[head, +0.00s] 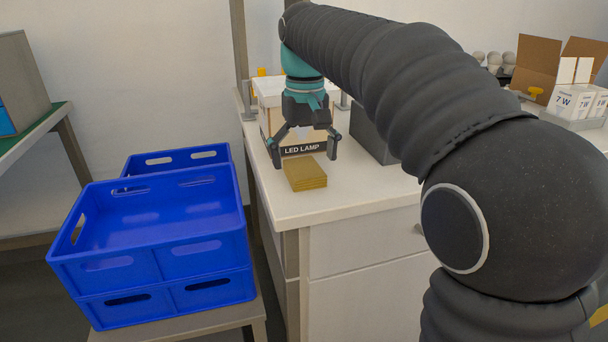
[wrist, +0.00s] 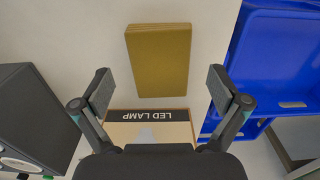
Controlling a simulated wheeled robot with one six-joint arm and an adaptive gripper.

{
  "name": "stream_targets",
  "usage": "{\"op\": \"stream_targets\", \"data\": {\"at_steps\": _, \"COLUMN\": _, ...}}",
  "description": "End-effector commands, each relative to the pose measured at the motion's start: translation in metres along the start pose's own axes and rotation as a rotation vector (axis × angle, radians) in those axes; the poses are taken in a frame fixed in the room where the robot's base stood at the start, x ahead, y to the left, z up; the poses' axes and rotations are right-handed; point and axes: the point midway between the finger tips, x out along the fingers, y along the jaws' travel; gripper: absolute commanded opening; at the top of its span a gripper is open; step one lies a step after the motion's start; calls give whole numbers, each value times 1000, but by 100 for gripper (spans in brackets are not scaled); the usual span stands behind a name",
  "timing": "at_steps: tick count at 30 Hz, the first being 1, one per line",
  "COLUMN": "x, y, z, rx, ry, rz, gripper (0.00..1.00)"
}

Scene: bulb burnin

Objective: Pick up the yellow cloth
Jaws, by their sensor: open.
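The yellow cloth (head: 305,173) is a folded, mustard-coloured stack lying flat near the left front corner of the white worktop. In the wrist view the cloth (wrist: 158,60) lies ahead of my fingertips, with its layered edge at the far end. My gripper (head: 304,161) is open and pointing down above the worktop, just behind the cloth. In the wrist view my gripper (wrist: 159,84) has its two fingers wide apart, with nothing between them. The fingers appear apart from the cloth.
A box marked LED LAMP (head: 304,149) stands right behind the cloth, under my gripper. A dark grey box (head: 372,134) stands to its right. Stacked blue crates (head: 150,278) stand left of the worktop (head: 350,196). Cartons (head: 536,62) and small white boxes are at the back right.

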Motion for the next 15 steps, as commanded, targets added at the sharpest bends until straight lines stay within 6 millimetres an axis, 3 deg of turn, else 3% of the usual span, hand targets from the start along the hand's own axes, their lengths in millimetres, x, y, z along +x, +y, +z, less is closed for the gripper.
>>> {"op": "stream_targets", "data": {"at_steps": 5, "x": 19, "y": 0, "z": 0, "rx": 0, "ry": -1, "rz": 0, "gripper": 98}}
{"op": "stream_targets", "data": {"at_steps": 13, "x": 20, "y": 0, "z": 0, "rx": 0, "ry": 1, "rz": 0, "gripper": 98}}
{"op": "stream_targets", "data": {"at_steps": 15, "x": 20, "y": 0, "z": 0, "rx": 0, "ry": 1, "rz": 0, "gripper": 83}}
